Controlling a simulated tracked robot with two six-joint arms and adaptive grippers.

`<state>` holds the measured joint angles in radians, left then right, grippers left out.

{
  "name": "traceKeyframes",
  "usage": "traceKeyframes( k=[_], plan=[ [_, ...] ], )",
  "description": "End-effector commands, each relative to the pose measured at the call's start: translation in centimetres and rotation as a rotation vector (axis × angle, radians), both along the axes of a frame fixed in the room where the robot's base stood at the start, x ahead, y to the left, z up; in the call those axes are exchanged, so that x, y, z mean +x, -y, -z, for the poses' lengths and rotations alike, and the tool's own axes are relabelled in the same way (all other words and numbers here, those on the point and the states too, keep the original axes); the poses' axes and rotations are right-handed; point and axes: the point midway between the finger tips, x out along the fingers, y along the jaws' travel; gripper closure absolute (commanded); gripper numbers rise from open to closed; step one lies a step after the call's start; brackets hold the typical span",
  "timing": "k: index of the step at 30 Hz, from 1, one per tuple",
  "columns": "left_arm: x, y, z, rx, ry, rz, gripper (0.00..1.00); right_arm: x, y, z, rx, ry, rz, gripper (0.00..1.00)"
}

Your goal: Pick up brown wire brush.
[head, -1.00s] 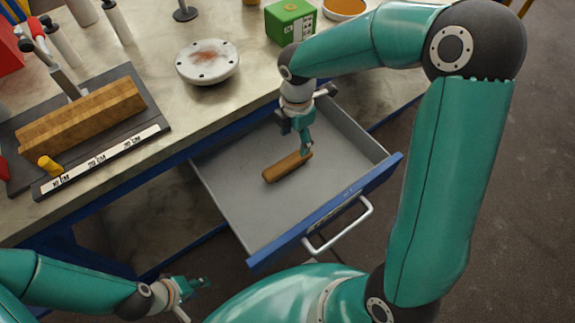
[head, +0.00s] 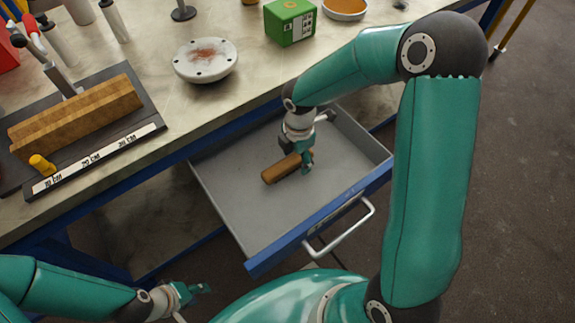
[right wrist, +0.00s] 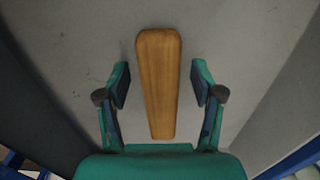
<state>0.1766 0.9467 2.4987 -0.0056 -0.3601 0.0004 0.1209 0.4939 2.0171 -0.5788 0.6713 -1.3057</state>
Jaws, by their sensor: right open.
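The brown wire brush (head: 281,169) lies in the open grey drawer, its brown wooden back facing up; no bristles show. In the right wrist view the brush (right wrist: 158,82) runs lengthwise between the fingers. My right gripper (right wrist: 160,88) is open, with one finger on each side of the brush and a gap on both sides. In the head view my right gripper (head: 306,164) is down in the drawer at the brush's right end and hides part of it. My left gripper (head: 200,289) is low at the bottom left, away from the drawer; its finger gap is too small to judge.
The drawer (head: 240,215) has a blue front with a metal handle (head: 345,232) and is otherwise empty. On the bench stand a white flange (head: 205,62), a green box (head: 290,22), and a wooden block (head: 75,118) on a dark plate.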

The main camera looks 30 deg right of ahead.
Motion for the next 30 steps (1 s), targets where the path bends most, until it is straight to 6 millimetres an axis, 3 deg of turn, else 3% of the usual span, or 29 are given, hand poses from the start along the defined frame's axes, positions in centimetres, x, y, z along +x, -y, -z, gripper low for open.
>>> traceKeyframes(
  k=[25,30],
  plan=[
    [0.0,0.01,0.22,0.0,0.0,0.0,0.6,-0.05,0.08,0.48,0.0,0.0,0.002,0.33],
    [0.0,0.01,0.22,0.0,0.0,0.0,0.6,-0.06,0.1,0.47,0.0,0.0,0.002,0.62]
  ],
)
